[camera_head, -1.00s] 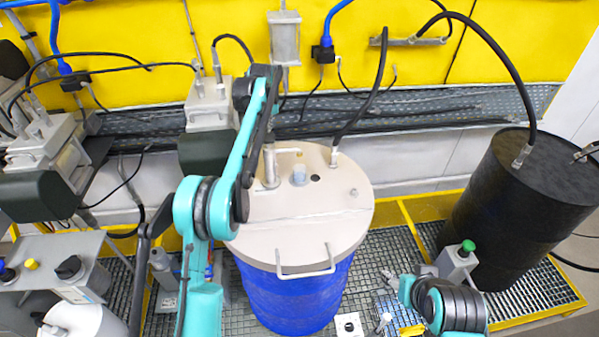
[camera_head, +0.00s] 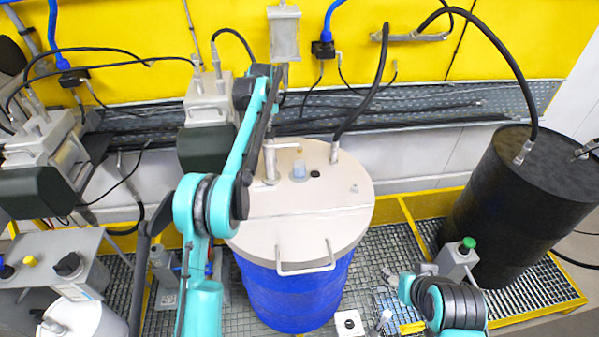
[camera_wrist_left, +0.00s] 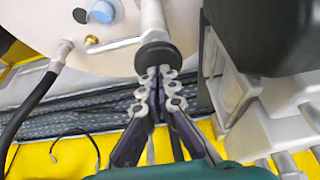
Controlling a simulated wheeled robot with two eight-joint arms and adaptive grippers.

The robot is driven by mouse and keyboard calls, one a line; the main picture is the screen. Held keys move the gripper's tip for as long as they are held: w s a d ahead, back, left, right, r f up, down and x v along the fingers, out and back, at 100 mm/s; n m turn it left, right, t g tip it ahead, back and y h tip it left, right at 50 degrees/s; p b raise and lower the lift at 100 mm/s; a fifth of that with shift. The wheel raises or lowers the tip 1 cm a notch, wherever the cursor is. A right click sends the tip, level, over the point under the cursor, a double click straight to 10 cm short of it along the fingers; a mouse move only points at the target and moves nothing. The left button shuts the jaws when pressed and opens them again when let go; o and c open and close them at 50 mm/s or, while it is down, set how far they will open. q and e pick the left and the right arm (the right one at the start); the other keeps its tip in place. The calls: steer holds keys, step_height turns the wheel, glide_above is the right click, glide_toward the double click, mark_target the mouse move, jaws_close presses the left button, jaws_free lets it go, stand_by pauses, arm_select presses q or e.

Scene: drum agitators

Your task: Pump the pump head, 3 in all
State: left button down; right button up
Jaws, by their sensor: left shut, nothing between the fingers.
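The pump stands on the pale lid (camera_head: 318,212) of the blue drum (camera_head: 298,295). Its upright grey body (camera_head: 270,165) and side spout show in the head view; my left arm partly hides its top. In the left wrist view, the dark round pump head (camera_wrist_left: 155,58) caps the grey stem, with a brass-coloured spout to its left. My left gripper (camera_wrist_left: 157,76) is shut and empty, its fingertips right at the pump head. Whether they touch it, I cannot tell. In the head view my left gripper is largely hidden behind the arm.
A blue cap (camera_head: 299,171) and a black hose (camera_head: 368,100) sit on the lid near the pump. A lid handle (camera_head: 305,268) is at the front. A black drum (camera_head: 527,200) stands right. Grey machines (camera_head: 210,120) stand behind and left.

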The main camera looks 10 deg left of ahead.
arm_select(q)
steer(key=shift+f+b, duration=0.95)
steer(key=shift+f, duration=0.65)
steer(key=shift+r, duration=0.1)
steer(key=shift+r+p, duration=1.95)
steer(key=shift+r, duration=0.4)
steer(key=shift+f, duration=0.2)
steer(key=shift+f+b, duration=1.6)
steer(key=shift+f, duration=0.65)
steer(key=shift+r, duration=0.1)
